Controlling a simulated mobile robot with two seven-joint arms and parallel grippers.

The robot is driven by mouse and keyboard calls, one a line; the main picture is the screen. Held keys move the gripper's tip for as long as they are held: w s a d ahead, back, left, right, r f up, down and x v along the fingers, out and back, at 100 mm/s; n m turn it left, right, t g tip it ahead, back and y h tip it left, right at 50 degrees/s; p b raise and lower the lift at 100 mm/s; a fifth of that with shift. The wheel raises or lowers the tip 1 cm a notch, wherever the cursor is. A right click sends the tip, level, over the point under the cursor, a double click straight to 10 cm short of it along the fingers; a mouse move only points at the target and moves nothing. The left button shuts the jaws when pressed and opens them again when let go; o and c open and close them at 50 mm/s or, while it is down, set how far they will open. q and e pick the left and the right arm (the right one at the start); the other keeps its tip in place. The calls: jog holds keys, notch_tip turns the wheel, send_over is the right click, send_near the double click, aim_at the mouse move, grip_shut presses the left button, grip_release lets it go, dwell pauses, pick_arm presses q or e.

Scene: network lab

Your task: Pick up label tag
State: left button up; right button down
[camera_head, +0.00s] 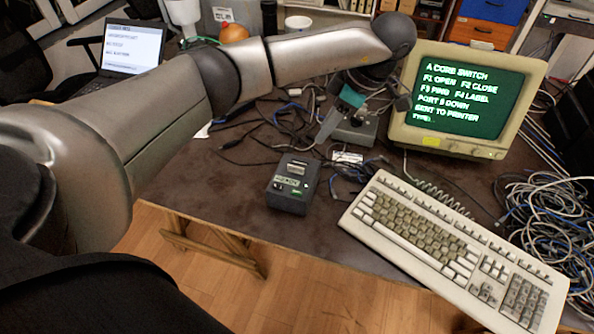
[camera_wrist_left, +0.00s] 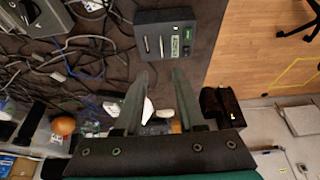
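A dark label printer (camera_head: 291,184) stands on the table in the middle of the head view. A small pale piece (camera_head: 296,168) shows at its top and may be the label tag; it is too small to be sure. The left wrist view also shows the printer (camera_wrist_left: 166,33), ahead of the fingertips, with pale marks on its face. My left gripper (camera_head: 324,130) hangs over the cables behind the printer, apart from it. In the left wrist view its two fingers (camera_wrist_left: 160,76) are spread with nothing held between them. My right gripper is not in view.
A cream keyboard (camera_head: 440,250) lies to the right of the printer, and a monitor (camera_head: 468,103) stands behind it. Tangled cables cover the table's back and right side.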

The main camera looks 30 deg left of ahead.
pick_arm(q)
jog(key=b, duration=0.1)
send_near(296, 172)
jog(key=shift+x, duration=1)
jog(key=x, duration=0.5)
jog(key=shift+a+b, duration=0.35)
jog(key=shift+b, duration=0.05)
grip_shut()
